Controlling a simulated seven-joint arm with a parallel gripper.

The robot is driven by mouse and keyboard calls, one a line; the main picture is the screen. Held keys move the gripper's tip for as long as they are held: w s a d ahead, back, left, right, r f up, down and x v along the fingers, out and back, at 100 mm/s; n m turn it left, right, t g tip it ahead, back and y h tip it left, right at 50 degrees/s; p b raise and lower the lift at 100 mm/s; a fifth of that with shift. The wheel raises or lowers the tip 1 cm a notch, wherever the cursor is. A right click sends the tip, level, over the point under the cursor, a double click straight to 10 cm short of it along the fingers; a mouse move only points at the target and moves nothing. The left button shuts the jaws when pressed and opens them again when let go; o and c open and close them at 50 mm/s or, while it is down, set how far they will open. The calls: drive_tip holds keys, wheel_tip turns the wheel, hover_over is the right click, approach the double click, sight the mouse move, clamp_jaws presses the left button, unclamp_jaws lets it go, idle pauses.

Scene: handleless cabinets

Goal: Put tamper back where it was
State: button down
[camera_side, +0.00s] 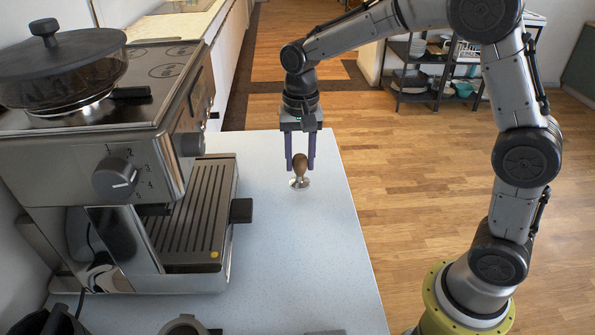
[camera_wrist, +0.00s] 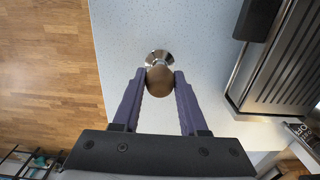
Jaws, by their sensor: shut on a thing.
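The tamper (camera_side: 300,172) has a brown rounded handle and a shiny metal base. It is upright at or just above the light speckled countertop (camera_side: 320,240), to the right of the coffee machine; I cannot tell if its base touches. My gripper (camera_side: 301,164) points down with its two purple fingers on either side of the handle. In the wrist view the fingertips (camera_wrist: 160,76) are shut on the brown handle of the tamper (camera_wrist: 160,80), with the metal base showing beyond it.
The coffee machine (camera_side: 130,110) fills the left, with its drip tray (camera_side: 190,215) and a black knob-like part (camera_side: 241,210) jutting toward the counter. A dark container (camera_side: 50,322) and a portafilter-like item (camera_side: 185,326) stand at the front edge. The counter's right side is clear.

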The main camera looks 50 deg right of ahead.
sight(297, 172)
drive_tip(key=shift+w+f, duration=0.2)
drive_tip(key=shift+f, duration=0.75)
drive_tip(key=shift+w+f, duration=0.2)
drive_tip(key=shift+f, duration=0.75)
drive_tip(key=shift+f, duration=0.15)
drive_tip(key=shift+c, duration=2.2)
unclamp_jaws()
wheel_tip(297, 172, up, 12)
drive_tip(key=shift+s+r, duration=0.15)
drive_tip(key=shift+r, duration=0.05)
drive_tip(key=s+d+r+n+t, duration=0.2)
drive_tip(key=s+r+n+t, duration=0.15)
drive_tip(key=s, duration=0.85)
drive_tip(key=s+f+n+t, duration=0.1)
drive_tip(key=s+f+n, duration=0.1)
drive_tip(key=s, duration=0.4)
drive_tip(key=s+f+n+t, duration=0.1)
drive_tip(key=s+f+n, duration=0.1)
drive_tip(key=s, duration=0.4)
drive_tip(key=shift+s+d+f+n, duration=0.15)
drive_tip(key=shift+s+d+n, duration=0.15)
drive_tip(key=shift+n, duration=0.45)
